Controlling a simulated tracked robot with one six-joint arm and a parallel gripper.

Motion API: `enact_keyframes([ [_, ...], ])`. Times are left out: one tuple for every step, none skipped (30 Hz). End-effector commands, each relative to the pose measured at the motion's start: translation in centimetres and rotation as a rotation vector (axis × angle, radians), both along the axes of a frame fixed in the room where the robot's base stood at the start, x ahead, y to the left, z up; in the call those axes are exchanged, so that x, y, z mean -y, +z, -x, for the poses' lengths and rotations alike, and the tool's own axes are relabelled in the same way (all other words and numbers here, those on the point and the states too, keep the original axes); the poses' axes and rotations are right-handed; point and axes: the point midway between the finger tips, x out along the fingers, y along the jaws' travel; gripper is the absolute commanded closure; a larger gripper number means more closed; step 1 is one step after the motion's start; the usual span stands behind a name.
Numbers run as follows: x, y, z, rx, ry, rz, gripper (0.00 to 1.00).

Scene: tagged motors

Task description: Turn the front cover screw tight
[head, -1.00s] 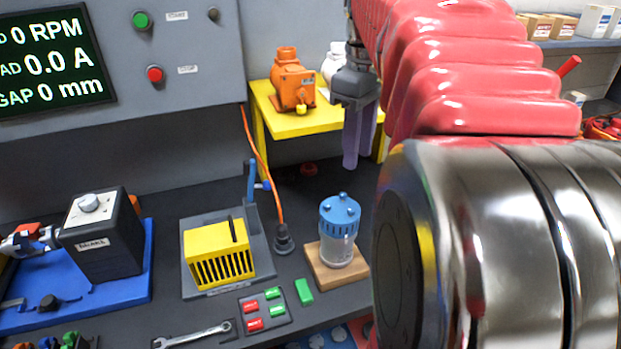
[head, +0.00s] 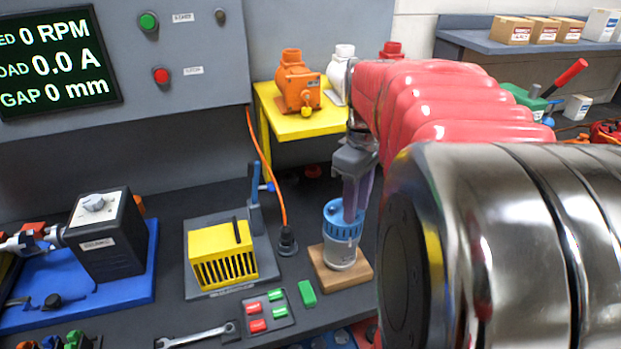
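A small upright motor with a clear grey body (head: 341,254) and a blue cover (head: 336,228) stands on a wooden block (head: 330,278). Small blue screw heads show on the cover's top; one is at its left edge (head: 330,211). My gripper (head: 354,214) points down over the cover, its purple fingers in front of part of the top. The fingertips are at about cover height; I cannot tell whether they touch a screw or how far apart they are. The screws behind the fingers are hidden.
A yellow slotted box (head: 222,257) and a black plug-like part (head: 287,243) with an orange cable stand left of the motor. A button pad (head: 268,311) and a wrench (head: 198,337) lie in front. A yellow shelf (head: 292,124) behind holds orange, white and red motors.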

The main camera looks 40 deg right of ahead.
Motion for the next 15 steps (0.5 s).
enact_keyframes([
  [-0.01, -0.16, 0.01, 0.0, 0.0, 0.0, 0.68],
  [-0.01, -0.21, 0.01, 0.0, 0.0, 0.0, 0.68],
  [0.0, -0.23, 0.01, 0.0, 0.0, 0.0, 0.68],
  [0.0, -0.23, 0.01, 0.0, 0.0, 0.0, 0.68],
  [0.01, -0.23, 0.01, 0.0, 0.0, 0.0, 0.68],
  [0.01, -0.22, 0.01, 0.0, 0.0, 0.0, 0.68],
  [0.01, -0.21, 0.01, 0.0, 0.0, 0.0, 0.68],
  [0.01, -0.21, 0.01, 0.0, 0.0, 0.0, 0.68],
  [0.01, -0.2, 0.01, 0.0, 0.0, 0.0, 0.69],
  [0.01, -0.2, 0.01, 0.0, 0.0, 0.0, 0.71],
  [0.01, -0.2, 0.01, 0.0, 0.0, 0.0, 0.73],
  [0.02, -0.19, 0.0, 0.0, 0.0, 0.0, 0.76],
  [0.02, -0.19, 0.0, 0.0, 0.0, 0.0, 0.78],
  [0.02, -0.19, 0.0, 0.0, -0.001, 0.0, 0.8],
  [0.03, -0.18, 0.01, 0.0, -0.001, 0.0, 0.83],
])
